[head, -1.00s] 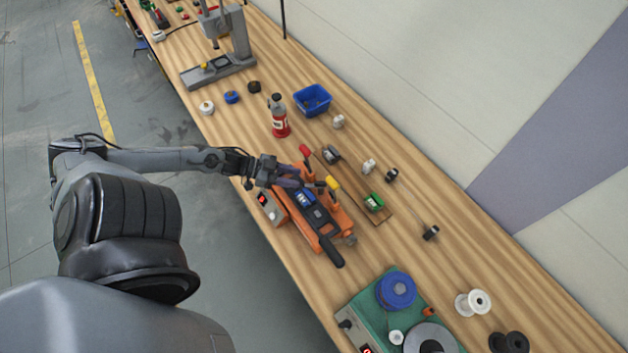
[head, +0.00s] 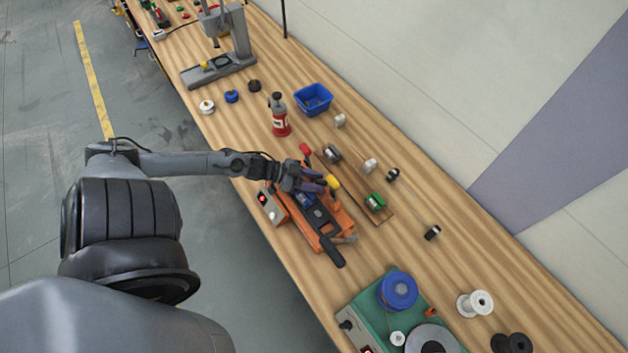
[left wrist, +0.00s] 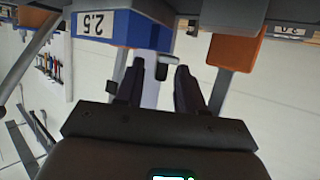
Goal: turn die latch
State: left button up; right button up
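The orange machine (head: 341,222) sits on the bench with a blue block (head: 305,200) in its dark middle part. It has a red-tipped lever (head: 305,148) and a yellow-tipped lever (head: 333,182). My left gripper (head: 322,184) is over the machine, close to the yellow tip. In the left wrist view, its two dark fingers (left wrist: 161,76) are apart, with a small dark and pale knob (left wrist: 167,68) near their tips; I see no grip on it. The blue block marked 2.5 (left wrist: 120,30) is above the fingers there. I cannot tell for certain which part is the latch. My right gripper is out of view.
A control box (head: 271,206) with a red light is at the machine's left. A wooden board (head: 376,209) with a green part lies to the right.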

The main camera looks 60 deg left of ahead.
pick_arm(q)
grip_shut()
jog(key=shift+a+m+g+h, duration=0.1)
jog(key=shift+m+g+h, duration=0.2)
jog(key=shift+m, duration=0.1)
jog(key=shift+w+a+m+h+b, duration=0.1)
jog(key=shift+m+h+b, duration=0.2)
jog(key=shift+m+h, duration=0.1)
grip_release()
jog(key=shift+n, duration=0.3)
